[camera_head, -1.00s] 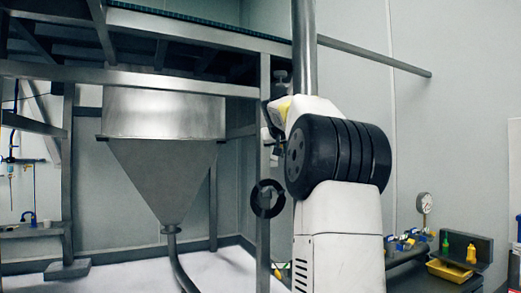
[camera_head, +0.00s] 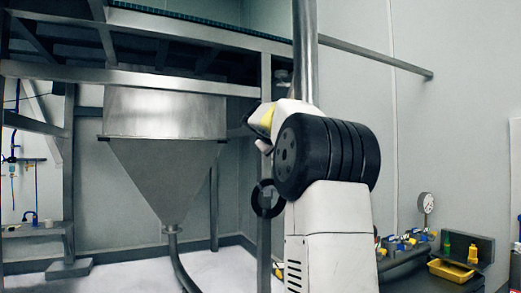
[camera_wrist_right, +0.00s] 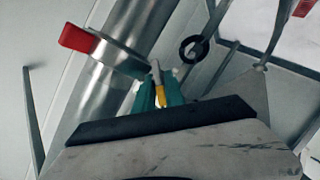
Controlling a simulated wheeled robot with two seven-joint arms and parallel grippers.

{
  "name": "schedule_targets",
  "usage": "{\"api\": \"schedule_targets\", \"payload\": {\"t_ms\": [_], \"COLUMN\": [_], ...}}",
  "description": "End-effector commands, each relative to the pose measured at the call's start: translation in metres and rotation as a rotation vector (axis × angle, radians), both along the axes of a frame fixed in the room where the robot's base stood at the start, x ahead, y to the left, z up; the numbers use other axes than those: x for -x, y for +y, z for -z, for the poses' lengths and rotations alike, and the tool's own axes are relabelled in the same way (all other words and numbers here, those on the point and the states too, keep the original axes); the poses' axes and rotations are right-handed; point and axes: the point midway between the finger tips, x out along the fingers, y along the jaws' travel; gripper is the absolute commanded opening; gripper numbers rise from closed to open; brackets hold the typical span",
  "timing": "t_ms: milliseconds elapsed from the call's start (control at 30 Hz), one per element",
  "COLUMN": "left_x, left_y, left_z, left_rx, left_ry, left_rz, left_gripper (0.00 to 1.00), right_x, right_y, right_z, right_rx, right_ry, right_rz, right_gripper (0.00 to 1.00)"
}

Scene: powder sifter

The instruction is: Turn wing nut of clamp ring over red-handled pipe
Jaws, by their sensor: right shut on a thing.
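The steel pipe (camera_head: 304,50) rises vertically in the head view, partly hidden behind my right arm. In the right wrist view the pipe (camera_wrist_right: 112,72) runs diagonally, with a red handle (camera_wrist_right: 78,37) at a metal band, the clamp ring (camera_wrist_right: 118,55), around it. My right gripper (camera_wrist_right: 160,92) shows its teal fingertips beside the pipe. They are shut on a small grey piece (camera_wrist_right: 156,70), seemingly the wing nut, with a yellow part between the fingers. How far it is turned cannot be told. The head view hides the right fingertips behind my arm. My left gripper is not in view.
A steel hopper (camera_head: 165,165) hangs under a metal frame (camera_head: 265,215) left of my arm. A black ring (camera_head: 266,199) hangs by the frame post. At right are a yellow tray (camera_head: 451,271), small bottles (camera_head: 472,254) and a gauge (camera_head: 426,203).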

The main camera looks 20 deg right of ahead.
Motion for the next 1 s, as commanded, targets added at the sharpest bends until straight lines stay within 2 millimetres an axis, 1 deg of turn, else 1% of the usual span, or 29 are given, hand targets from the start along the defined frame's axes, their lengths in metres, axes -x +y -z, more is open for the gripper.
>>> {"api": "schedule_targets", "payload": {"t_ms": [400,433,467,500,833,933,1000], "left_x": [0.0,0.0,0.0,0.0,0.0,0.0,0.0], "left_y": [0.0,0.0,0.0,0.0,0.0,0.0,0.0], "left_z": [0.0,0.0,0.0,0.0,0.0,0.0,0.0], "left_rx": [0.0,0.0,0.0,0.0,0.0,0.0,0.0], "left_ry": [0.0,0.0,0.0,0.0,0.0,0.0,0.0], "left_rz": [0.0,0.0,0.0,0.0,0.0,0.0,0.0], "left_gripper": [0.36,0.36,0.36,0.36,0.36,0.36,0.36], "right_x": [0.0,0.0,0.0,0.0,0.001,0.008,0.017], "right_y": [0.0,0.0,0.0,0.0,0.002,0.008,0.016], "right_z": [0.001,0.001,0.001,0.001,0.0,-0.003,-0.007], "right_rx": [0.005,0.005,0.005,0.004,0.004,0.004,0.004], "right_ry": [0.004,0.004,0.004,0.003,0.003,0.001,0.002], "right_rz": [0.0,0.0,0.0,0.0,-0.001,-0.002,-0.003], "right_gripper": [0.0,0.2,0.26,0.3,0.3,0.3,0.3]}}
